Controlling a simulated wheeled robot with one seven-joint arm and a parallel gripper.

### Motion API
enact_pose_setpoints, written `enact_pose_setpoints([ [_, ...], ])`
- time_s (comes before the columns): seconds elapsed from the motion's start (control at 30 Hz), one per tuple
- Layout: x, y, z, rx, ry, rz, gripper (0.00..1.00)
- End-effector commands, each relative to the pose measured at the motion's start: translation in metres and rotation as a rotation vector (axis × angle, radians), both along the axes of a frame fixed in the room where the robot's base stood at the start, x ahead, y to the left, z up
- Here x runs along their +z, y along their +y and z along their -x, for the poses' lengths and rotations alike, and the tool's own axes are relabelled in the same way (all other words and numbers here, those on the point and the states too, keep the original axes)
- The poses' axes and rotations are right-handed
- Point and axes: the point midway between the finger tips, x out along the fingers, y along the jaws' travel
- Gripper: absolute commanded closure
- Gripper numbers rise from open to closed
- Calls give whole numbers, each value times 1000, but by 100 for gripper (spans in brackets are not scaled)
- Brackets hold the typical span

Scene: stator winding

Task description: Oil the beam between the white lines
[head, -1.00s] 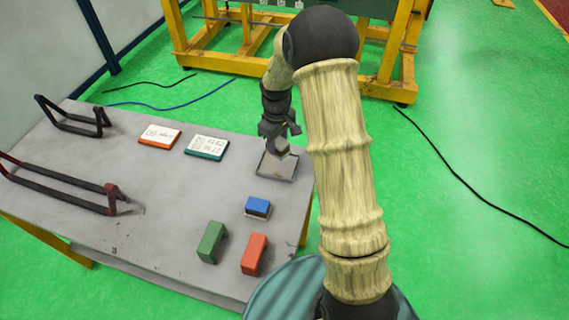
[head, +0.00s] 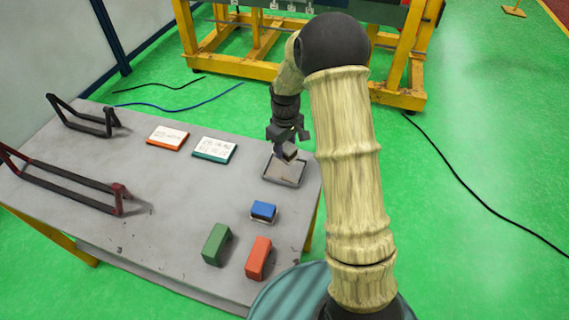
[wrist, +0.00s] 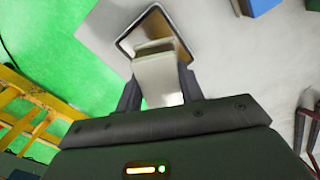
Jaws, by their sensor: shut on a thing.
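My gripper (head: 289,143) is shut on a small pale block (head: 291,153) with a brownish-grey face. In the wrist view the block (wrist: 157,78) sits between the two dark fingers. The gripper points down over a shallow metal tray (head: 297,181) on the table's far right corner; the tray's rim also shows in the wrist view (wrist: 185,50). The block appears just above the tray, but I cannot tell whether they touch. A dark beam (head: 255,17) with small white marks rests on the yellow frame at the back, cut by the picture's top edge.
The grey table (head: 150,210) carries a blue block (head: 263,210), a green block (head: 216,244), a red block (head: 258,258), two cards (head: 167,138) and dark handle frames (head: 85,120). Behind stands the yellow frame (head: 225,66). Black cable (head: 455,180) crosses the green floor; the right side is mostly clear.

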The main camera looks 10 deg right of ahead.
Motion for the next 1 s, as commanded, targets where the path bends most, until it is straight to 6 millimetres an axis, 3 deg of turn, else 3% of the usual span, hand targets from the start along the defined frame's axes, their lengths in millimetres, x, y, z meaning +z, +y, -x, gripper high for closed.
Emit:
enact_pose_setpoints([
  [0.33,-9,0,-2,0,0,0,80],
  [1.0,-69,-2,-12,0,-1,-1,80],
])
